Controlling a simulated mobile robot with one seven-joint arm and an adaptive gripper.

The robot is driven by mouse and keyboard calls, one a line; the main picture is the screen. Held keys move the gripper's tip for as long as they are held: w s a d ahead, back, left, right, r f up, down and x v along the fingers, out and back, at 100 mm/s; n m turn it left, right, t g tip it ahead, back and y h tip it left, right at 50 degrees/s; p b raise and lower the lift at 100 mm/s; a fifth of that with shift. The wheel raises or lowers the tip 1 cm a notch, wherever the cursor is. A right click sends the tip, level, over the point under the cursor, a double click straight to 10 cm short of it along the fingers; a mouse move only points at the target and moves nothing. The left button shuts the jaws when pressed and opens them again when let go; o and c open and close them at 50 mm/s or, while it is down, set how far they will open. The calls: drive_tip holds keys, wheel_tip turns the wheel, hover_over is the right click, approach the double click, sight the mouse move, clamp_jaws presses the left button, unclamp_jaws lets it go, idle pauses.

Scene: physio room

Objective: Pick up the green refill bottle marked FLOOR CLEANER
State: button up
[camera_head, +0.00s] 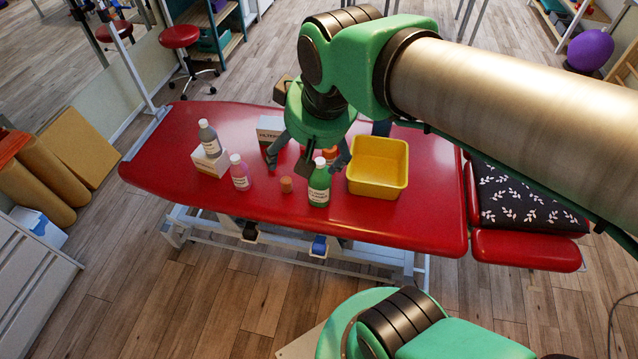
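A green bottle (319,189) with a white cap and a white label stands upright on the red treatment table, left of the yellow tub. The print on its label is too small to read. My gripper (305,166) hangs over the table, pointing down, with its dark fingers spread apart. In the picture it is just above and left of the green bottle's cap. I see nothing held between the fingers, though the arm hides part of that space. I cannot tell whether a finger touches the bottle.
On the red table (400,225) stand a pink bottle (239,173), a grey bottle (209,139), white boxes (208,162) (268,129), a small brown jar (286,185) and a yellow tub (378,167). An orange item (330,155) is partly hidden behind my gripper. The table's front right is clear.

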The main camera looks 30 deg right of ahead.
drive_tip(key=w+d+f+g, duration=0.1)
drive_tip(key=w+d+f, duration=0.3)
drive_tip(key=w, duration=0.4)
drive_tip(key=g, duration=0.4)
hover_over(320, 162)
drive_tip(key=shift+m, duration=0.3)
wheel_tip(320, 162, down, 23)
drive_tip(key=shift+w+r+b, duration=0.15)
drive_tip(key=shift+b, duration=0.25)
drive_tip(key=shift+f+b, duration=0.75)
drive_tip(key=shift+f, duration=3.55)
drive_tip(key=shift+f, duration=0.1)
drive_tip(key=shift+d+f+b, duration=0.15)
drive_tip(key=shift+f+b, duration=0.55)
drive_tip(key=shift+f, duration=1.8)
